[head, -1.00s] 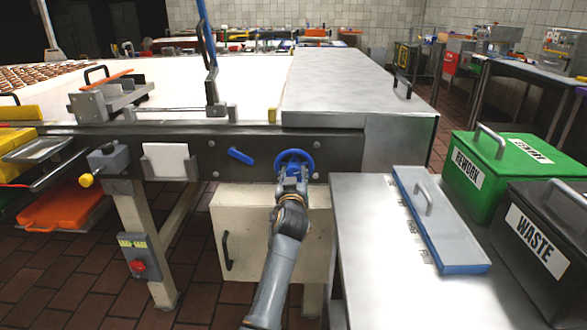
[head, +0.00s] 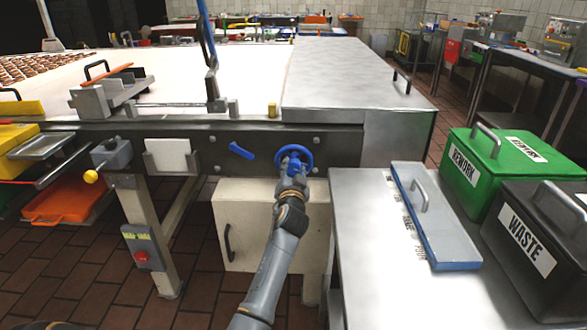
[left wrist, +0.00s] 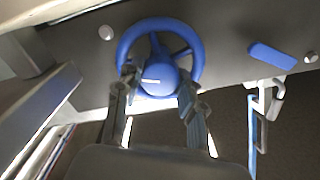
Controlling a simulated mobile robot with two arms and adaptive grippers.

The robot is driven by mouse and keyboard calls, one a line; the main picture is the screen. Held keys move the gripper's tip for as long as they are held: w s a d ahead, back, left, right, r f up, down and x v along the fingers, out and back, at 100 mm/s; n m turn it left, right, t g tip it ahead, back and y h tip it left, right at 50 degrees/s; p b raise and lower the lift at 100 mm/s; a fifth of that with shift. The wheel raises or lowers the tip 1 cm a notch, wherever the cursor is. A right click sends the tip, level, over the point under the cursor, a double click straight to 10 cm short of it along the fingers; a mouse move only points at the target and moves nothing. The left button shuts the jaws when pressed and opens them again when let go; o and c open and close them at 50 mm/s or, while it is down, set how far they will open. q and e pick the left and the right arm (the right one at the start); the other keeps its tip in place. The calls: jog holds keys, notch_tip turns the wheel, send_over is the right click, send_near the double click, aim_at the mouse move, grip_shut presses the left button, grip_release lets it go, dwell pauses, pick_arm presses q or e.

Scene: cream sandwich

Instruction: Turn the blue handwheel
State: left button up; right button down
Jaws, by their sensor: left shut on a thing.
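The blue handwheel (head: 307,155) is on the dark side rail of the machine, left of the metal side table. In the left wrist view the handwheel (left wrist: 197,50) shows its round rim, spokes and a bulging hub with a small light mark. My left gripper (head: 293,171) is at the wheel from below and in front, covering its lower part. In the left wrist view the fingers of my left gripper (left wrist: 158,83) lie on either side of the hub, shut on the wheel. My right gripper is not in view.
A blue lever (head: 241,152) is on the rail left of the wheel. A cream cabinet (head: 258,225) hangs below.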

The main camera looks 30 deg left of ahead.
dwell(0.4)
pick_arm(q)
jog(key=o, duration=1.2)
jog(key=v, duration=1.2)
